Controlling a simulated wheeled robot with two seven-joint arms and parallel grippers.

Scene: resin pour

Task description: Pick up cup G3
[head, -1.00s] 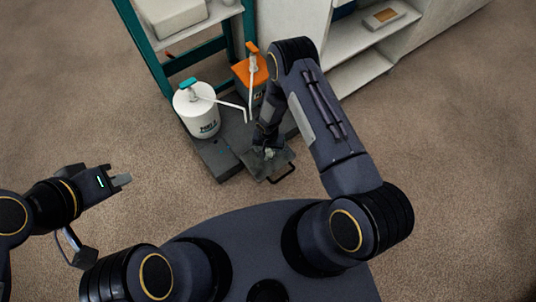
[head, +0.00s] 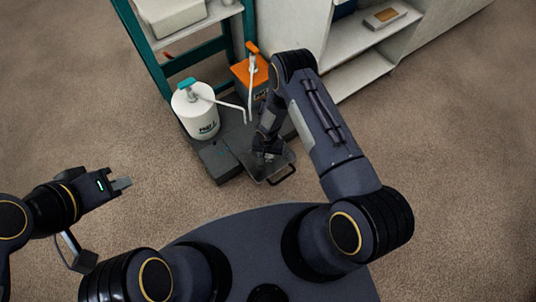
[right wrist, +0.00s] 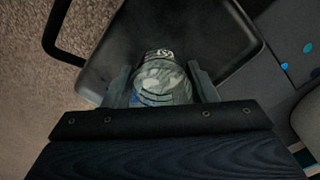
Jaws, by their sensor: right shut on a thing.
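The cup (right wrist: 160,80) is a clear, greyish cup with a small dark label on its rim; I cannot read the label with certainty. It is between the two fingers of my right gripper (right wrist: 162,88), which is shut on it. The cup is over the dark tray (right wrist: 105,55); I cannot tell whether it touches the tray. In the head view my right gripper (head: 266,156) reaches down at the tray (head: 262,176) and mostly hides the cup. My left gripper (head: 122,184) is far to the left over bare floor, with its fingers seen nearly edge-on.
A white pump jug (head: 196,114) and an orange pump container (head: 250,82) stand just behind the tray, their spouts close to my right gripper. A teal-framed rack (head: 183,62) and white shelves (head: 360,72) stand behind.

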